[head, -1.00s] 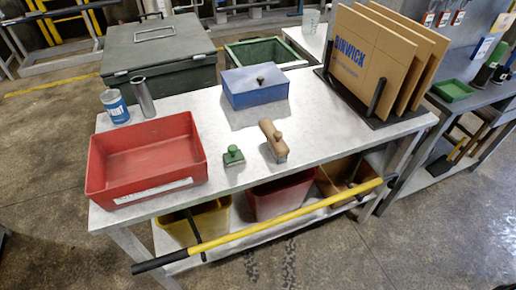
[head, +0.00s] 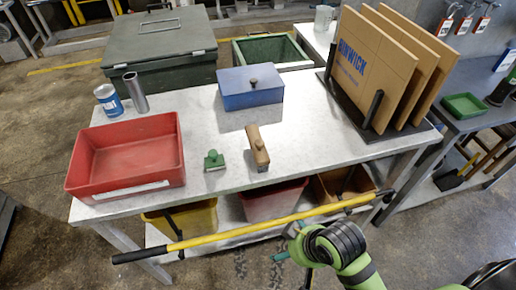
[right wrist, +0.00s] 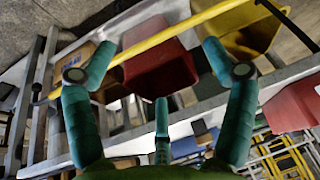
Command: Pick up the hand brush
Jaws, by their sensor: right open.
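The hand brush (head: 257,147), with a brown wooden body and pale bristles, sits on the light grey table top (head: 310,140), right of a small green knobbed block (head: 214,160). My right gripper (right wrist: 158,46) has teal fingers spread wide, with nothing between them. In the head view, its arm comes in at the lower right, and the partly hidden gripper is in front of the table's front edge, below and to the right of the brush. I cannot surely make out the brush in the right wrist view. My left gripper is not in view.
A yellow pole (head: 240,230) runs along the table front near my right gripper. On the table are a red tray (head: 170,160), a blue lidded box (head: 250,88), a can (head: 109,100), a metal cylinder (head: 136,92) and cardboard panels (head: 365,65). Bins stand on the lower shelf.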

